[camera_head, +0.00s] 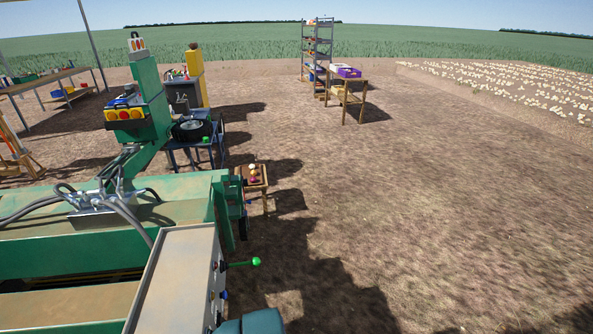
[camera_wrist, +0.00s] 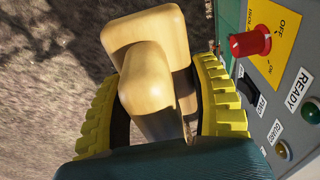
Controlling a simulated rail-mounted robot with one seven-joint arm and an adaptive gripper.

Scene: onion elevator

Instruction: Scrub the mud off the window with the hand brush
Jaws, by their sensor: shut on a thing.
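In the wrist view, my gripper (camera_wrist: 157,80) has its ribbed yellow fingers on both sides of a pale wooden piece, which I take for the hand brush (camera_wrist: 150,88). The gripper is shut on it. The wood has a rounded part close to the camera and a wider block beyond it. No bristles show. The held brush is not visible in the head view. I cannot make out the window or any mud on it in either view.
A grey control panel (camera_wrist: 270,95) with a red knob (camera_wrist: 250,42) stands close to the right of my gripper. In the head view, a grey box (camera_head: 178,275) with a green-knobbed lever (camera_head: 256,261) adjoins the green machine (camera_head: 100,250). Open soil lies to the right.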

